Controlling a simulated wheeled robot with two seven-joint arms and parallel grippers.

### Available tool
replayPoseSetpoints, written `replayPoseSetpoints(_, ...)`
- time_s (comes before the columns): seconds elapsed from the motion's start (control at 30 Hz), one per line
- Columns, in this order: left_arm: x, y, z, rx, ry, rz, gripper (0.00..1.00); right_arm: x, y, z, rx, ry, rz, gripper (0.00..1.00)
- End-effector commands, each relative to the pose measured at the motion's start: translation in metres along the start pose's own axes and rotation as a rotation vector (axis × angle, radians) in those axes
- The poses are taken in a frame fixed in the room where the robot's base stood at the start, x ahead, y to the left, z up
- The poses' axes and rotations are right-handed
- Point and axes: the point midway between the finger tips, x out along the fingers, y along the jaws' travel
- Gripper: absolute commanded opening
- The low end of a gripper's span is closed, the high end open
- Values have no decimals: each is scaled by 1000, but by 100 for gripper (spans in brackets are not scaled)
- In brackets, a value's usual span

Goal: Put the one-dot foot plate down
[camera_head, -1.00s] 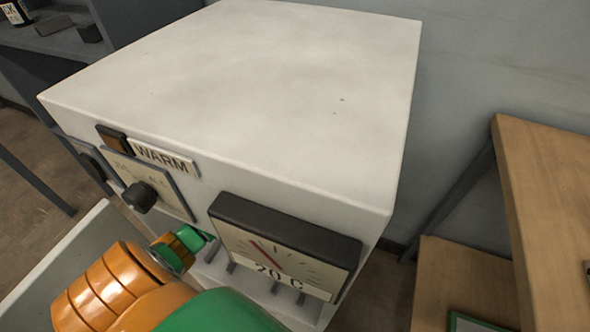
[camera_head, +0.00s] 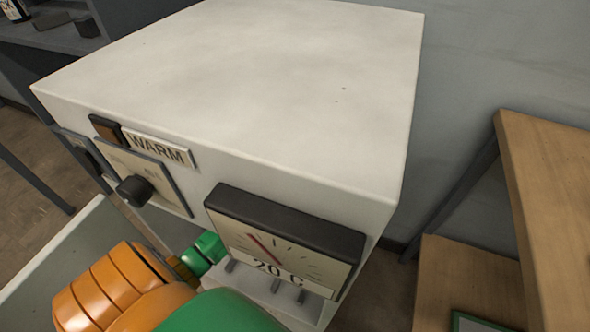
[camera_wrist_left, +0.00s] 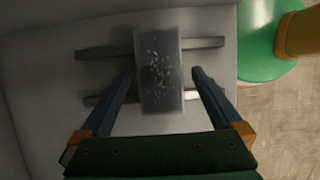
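In the left wrist view a dark grey plate (camera_wrist_left: 160,70) with pale speckles lies across two dark bars on a pale surface. I take it for the foot plate; no single dot can be made out on it. My left gripper (camera_wrist_left: 160,74) is open, with one blue finger on each side of the plate and a visible gap on both sides. In the head view my orange and green arm reaches to the lower front of the white cabinet (camera_head: 250,90), and its fingers and the plate are hidden there. My right gripper is not seen.
The cabinet front carries a WARM label (camera_head: 157,148), a black knob (camera_head: 134,191) and a dial (camera_head: 281,250) reading 20 C, close above my arm. A pale open panel (camera_head: 50,262) is at the lower left. A wooden table (camera_head: 550,200) stands at the right.

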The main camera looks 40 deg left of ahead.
Motion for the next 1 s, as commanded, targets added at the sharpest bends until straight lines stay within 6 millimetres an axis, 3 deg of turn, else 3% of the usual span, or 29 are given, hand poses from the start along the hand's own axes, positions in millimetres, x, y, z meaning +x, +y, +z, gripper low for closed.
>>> replayPoseSetpoints(0.23,-5,0,1,0,1,2,100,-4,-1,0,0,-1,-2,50)
replayPoseSetpoints(0.37,-34,1,1,2,5,3,100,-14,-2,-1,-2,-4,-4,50)
replayPoseSetpoints(0.6,-57,-1,-69,-4,7,-3,100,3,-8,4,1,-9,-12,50)
replayPoseSetpoints(0.7,-67,-1,-90,-3,5,-2,100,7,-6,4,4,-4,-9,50)
replayPoseSetpoints(0.83,-75,-1,-106,-2,2,-1,100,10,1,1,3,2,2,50)
replayPoseSetpoints(1.0,-78,-1,-110,0,-1,0,100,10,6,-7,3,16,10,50)
